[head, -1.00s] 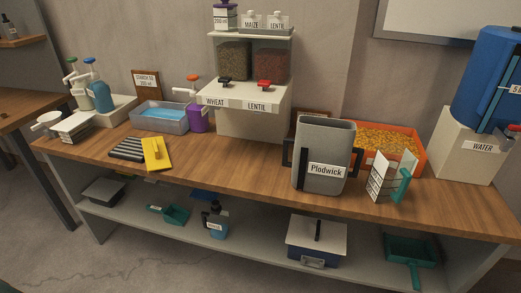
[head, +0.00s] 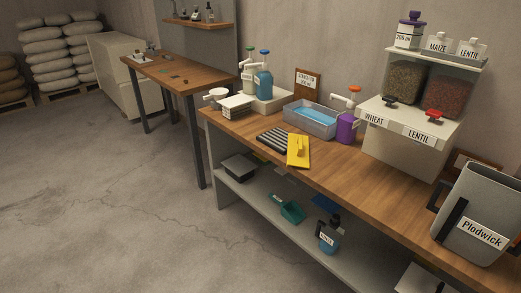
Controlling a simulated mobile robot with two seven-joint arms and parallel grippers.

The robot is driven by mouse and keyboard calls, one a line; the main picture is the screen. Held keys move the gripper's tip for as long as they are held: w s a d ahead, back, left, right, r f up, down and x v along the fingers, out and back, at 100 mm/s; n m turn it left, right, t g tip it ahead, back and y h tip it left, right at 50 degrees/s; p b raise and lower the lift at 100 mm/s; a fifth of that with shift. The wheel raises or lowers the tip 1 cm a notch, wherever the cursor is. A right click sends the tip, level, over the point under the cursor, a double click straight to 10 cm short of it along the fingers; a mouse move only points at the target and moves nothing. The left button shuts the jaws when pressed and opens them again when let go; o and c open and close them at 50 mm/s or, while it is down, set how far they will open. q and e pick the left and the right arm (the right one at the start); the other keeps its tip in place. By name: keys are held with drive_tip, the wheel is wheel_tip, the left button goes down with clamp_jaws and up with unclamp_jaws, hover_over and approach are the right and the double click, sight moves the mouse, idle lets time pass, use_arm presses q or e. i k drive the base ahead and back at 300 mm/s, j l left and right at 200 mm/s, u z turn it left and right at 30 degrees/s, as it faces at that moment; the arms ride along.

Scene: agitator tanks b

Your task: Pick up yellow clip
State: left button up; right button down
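No small item that I can clearly identify as a yellow clip shows in the head view. A flat yellow object with a raised yellow piece on top (head: 299,151) lies near the front edge of the long wooden bench (head: 345,172), touching or close to a dark ridged block (head: 275,138). Several tiny items lie on the far wooden table (head: 185,73), too small to tell apart. Neither of my grippers is in view.
A grey tub of blue liquid (head: 313,119), a purple pump bottle (head: 347,128) and a wheat and lentil dispenser (head: 415,138) stand on the bench. The grey Plodwick jug (head: 481,205) is at right. Open concrete floor (head: 110,200) lies at left. Stacked sacks (head: 60,55) stand behind.

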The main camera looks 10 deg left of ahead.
sight(299, 147)
drive_tip(key=i+j+z, duration=0.15)
drive_tip(key=z, duration=0.3)
drive_tip(key=i+j+z, duration=0.1)
drive_tip(key=z, duration=0.35)
drive_tip(key=i+j+z, duration=0.1)
drive_tip(key=j, duration=0.3)
drive_tip(key=i+j+z, duration=0.1)
drive_tip(key=j, duration=0.25)
drive_tip(key=i+j+z, duration=0.1)
drive_tip(key=j, duration=0.3)
